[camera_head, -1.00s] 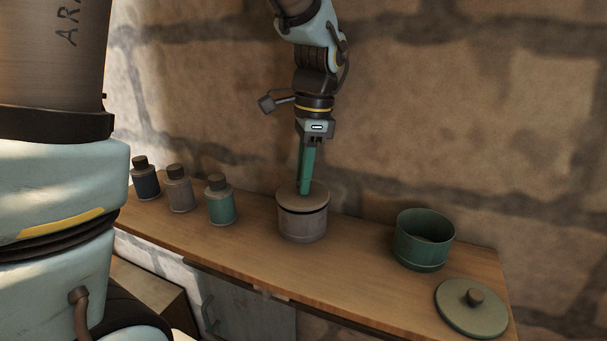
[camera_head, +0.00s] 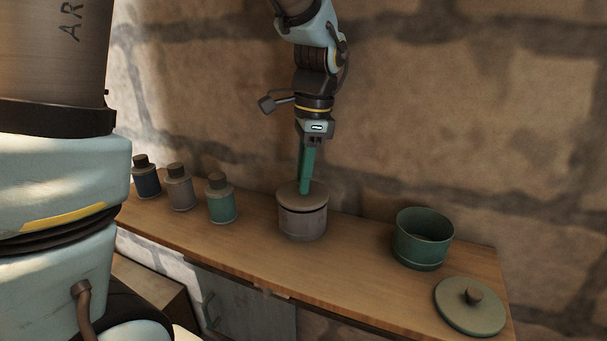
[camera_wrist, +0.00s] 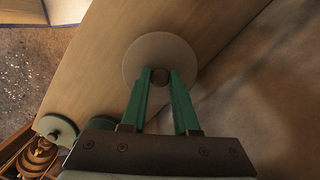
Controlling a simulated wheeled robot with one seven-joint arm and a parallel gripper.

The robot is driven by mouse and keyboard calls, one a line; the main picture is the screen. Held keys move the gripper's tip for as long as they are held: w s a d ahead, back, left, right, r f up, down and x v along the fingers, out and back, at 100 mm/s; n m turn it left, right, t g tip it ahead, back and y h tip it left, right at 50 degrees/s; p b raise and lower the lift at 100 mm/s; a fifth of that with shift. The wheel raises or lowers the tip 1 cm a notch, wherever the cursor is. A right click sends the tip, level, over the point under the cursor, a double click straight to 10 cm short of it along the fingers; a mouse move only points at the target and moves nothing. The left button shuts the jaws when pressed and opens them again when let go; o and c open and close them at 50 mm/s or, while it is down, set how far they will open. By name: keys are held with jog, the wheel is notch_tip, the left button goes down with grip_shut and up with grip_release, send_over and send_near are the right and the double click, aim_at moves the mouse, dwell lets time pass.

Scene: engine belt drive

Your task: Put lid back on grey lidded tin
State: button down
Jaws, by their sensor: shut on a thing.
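The grey tin (camera_head: 302,224) stands upright on the wooden counter, against the stone wall. Its round grey lid (camera_head: 284,193) sits level at the tin's top, with a dark line between lid and body. I cannot tell whether the lid is fully seated. My gripper (camera_head: 305,190) points down from above with its green fingers at the lid's centre. In the wrist view, my gripper (camera_wrist: 160,77) is shut on the lid's dark knob, and the pale lid (camera_wrist: 150,47) spreads out around the fingertips. The tin's body is hidden under the lid there.
A green open tin (camera_head: 422,240) stands to the right, with its knobbed lid (camera_head: 465,311) lying near the counter's right end. A teal bottle (camera_head: 221,205), a grey bottle (camera_head: 181,192) and a dark blue bottle (camera_head: 146,182) stand to the left. Bare counter (camera_head: 345,255) lies in front.

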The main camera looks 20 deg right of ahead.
jog(key=shift+c, duration=0.6)
grip_release()
jog(key=shift+r+p, duration=3.3)
jog(key=shift+r, duration=0.25)
jog(key=shift+c, duration=0.3)
grip_shut()
